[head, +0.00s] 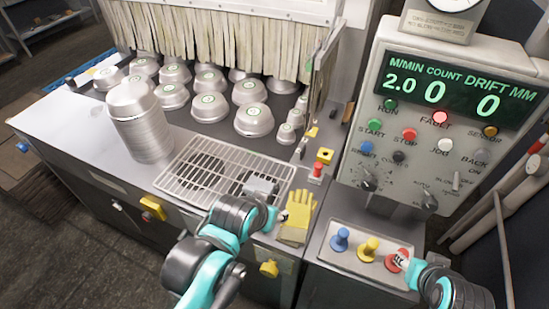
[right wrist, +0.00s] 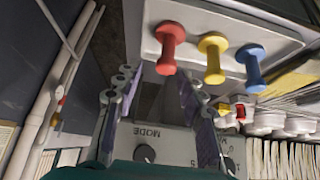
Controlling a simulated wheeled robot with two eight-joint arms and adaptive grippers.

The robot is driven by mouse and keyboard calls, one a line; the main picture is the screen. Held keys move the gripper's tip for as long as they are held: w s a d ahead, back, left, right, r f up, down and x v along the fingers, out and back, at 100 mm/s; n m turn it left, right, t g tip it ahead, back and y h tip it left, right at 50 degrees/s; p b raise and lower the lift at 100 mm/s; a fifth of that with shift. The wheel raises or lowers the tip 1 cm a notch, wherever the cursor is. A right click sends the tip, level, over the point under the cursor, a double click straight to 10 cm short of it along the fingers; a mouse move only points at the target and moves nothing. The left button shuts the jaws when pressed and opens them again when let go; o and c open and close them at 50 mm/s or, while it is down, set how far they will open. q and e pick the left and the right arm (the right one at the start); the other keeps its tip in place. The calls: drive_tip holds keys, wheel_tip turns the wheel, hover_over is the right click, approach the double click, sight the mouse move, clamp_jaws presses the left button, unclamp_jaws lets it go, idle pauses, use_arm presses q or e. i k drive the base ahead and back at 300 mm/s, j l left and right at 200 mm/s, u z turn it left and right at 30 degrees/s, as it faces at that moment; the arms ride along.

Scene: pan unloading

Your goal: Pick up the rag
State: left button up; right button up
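No plain rag can be made out for certain. A small grey shape (head: 262,187) lies at the right end of the wire rack; I cannot tell whether it is cloth. Yellow work gloves (head: 299,207) lie on the counter edge right of the rack. My left gripper (head: 283,215) is beside the gloves, small and partly hidden by its own wrist, so its fingers cannot be read. My right gripper (head: 399,261) is by the red knob. In the right wrist view its fingers (right wrist: 165,92) are apart with nothing held between them, the red knob (right wrist: 170,45) beyond them.
A wire rack (head: 192,195) and a tall stack of pans (head: 140,130) stand on the metal counter. Several upturned pans (head: 254,121) sit behind, before a strip curtain (head: 215,40). The knob panel (head: 345,262) and control box (head: 440,155) stand at the right.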

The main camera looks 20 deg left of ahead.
sight(254, 183)
drive_tip(key=k+j+u, duration=0.2)
drive_tip(key=k, duration=0.45)
drive_tip(key=l+u, duration=0.2)
drive_tip(key=u, duration=0.3)
drive_tip(key=i+l+u, duration=0.1)
drive_tip(key=u, duration=0.35)
drive_tip(key=l+u, duration=0.3)
drive_tip(key=u, duration=0.2)
drive_tip(key=l+u, duration=0.2)
drive_tip(key=u, duration=0.25)
drive_tip(key=i+l, duration=0.15)
drive_tip(key=i, duration=0.25)
drive_tip(key=j, duration=0.2)
drive_tip(key=i+j+z, duration=0.2)
drive_tip(key=z, duration=0.25)
drive_tip(key=k+j, duration=0.05)
drive_tip(key=j, duration=0.05)
